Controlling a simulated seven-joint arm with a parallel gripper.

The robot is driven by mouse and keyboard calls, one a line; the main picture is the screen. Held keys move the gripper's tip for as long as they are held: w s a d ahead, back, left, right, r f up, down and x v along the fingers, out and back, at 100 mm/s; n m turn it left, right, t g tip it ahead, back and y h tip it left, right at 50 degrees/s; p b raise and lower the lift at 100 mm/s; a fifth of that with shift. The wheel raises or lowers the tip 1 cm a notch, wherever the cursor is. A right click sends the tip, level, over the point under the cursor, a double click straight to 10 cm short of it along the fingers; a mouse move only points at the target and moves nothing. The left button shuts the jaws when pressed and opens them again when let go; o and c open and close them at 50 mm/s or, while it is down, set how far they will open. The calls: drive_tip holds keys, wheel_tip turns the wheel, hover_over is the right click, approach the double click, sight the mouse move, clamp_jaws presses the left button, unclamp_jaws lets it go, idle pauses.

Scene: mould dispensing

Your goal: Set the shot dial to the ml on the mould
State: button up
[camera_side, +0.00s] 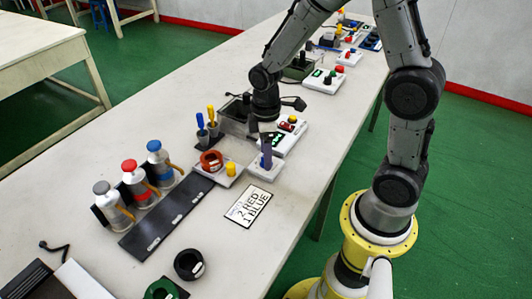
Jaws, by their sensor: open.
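A red-orange ring-shaped mould (211,161) sits on a white base beside a yellow knob (230,169). It has a pale label, too small to read. Two more moulds stand at the front, a black one (188,264) and a green one (163,290), each with a pale label. A white box with a green-lit display (277,139) stands by my gripper. I cannot make out which part is the shot dial.
Bottles with grey (101,188), red (129,165) and blue (154,146) caps stand at the left behind a dark strip (165,220). More devices line the far table. The front right tabletop is clear.

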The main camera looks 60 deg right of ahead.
drive_tip(key=shift+f, duration=0.2)
clamp_jaws()
idle(0.3)
drive_tip(key=shift+m, duration=0.4)
drive_tip(key=m, duration=0.3)
drive_tip(key=shift+m, duration=2)
